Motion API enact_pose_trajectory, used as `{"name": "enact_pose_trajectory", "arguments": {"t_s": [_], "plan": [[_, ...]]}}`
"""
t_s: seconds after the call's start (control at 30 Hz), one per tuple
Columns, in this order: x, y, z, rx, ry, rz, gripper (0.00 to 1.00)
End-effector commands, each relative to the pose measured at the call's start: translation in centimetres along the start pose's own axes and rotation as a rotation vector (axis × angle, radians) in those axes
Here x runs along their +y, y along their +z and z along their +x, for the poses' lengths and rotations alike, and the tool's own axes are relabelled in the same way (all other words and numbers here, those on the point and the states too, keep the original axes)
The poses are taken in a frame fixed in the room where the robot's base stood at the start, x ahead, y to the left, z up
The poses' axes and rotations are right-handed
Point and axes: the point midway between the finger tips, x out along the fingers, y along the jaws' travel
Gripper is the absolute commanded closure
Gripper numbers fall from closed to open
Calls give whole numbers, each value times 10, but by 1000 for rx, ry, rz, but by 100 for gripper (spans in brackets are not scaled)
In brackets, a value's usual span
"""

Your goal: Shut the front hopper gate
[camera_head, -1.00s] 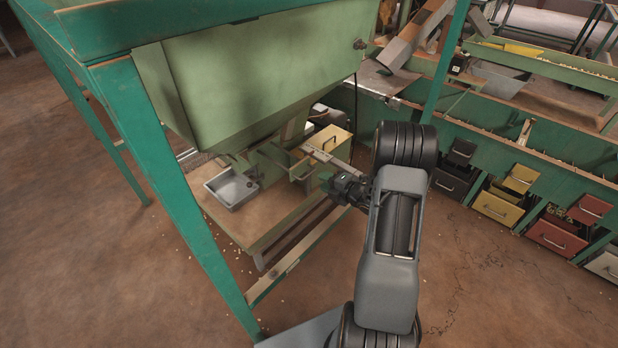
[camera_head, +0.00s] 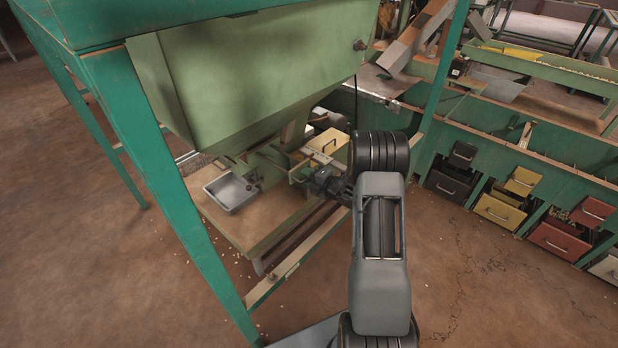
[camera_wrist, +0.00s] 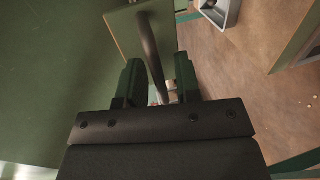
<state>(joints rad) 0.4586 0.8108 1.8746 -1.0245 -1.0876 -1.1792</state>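The front hopper (camera_head: 265,75) is a large green funnel under a teal frame. Its gate (camera_wrist: 128,35) shows in the wrist view as a flat green plate with a dark bar handle (camera_wrist: 150,48). In the head view the gate area (camera_head: 298,172) lies under the funnel's outlet, partly hidden by my gripper (camera_head: 314,180). In the wrist view my gripper (camera_wrist: 159,76) is open, with one finger on each side of the handle. Gaps show between the bar and both fingers. The bar's lower end is hidden behind the gripper body.
A grey metal tray (camera_head: 231,191) sits on the wooden shelf below the outlet. A teal post (camera_head: 165,185) stands at left front. A yellow box (camera_head: 329,142) is behind the gripper. Drawers, including a red one (camera_head: 560,241), line the right. Floor at lower right is clear.

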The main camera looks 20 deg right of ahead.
Motion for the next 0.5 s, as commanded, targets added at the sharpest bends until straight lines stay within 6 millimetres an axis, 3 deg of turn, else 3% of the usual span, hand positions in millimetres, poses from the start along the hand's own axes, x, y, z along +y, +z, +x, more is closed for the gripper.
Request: {"name": "enact_pose_trajectory", "arguments": {"t_s": [0.3, 0.5], "plan": [[0, 0, 0, 0, 0, 0, 100], [0, 0, 0, 0, 0, 0, 100]]}}
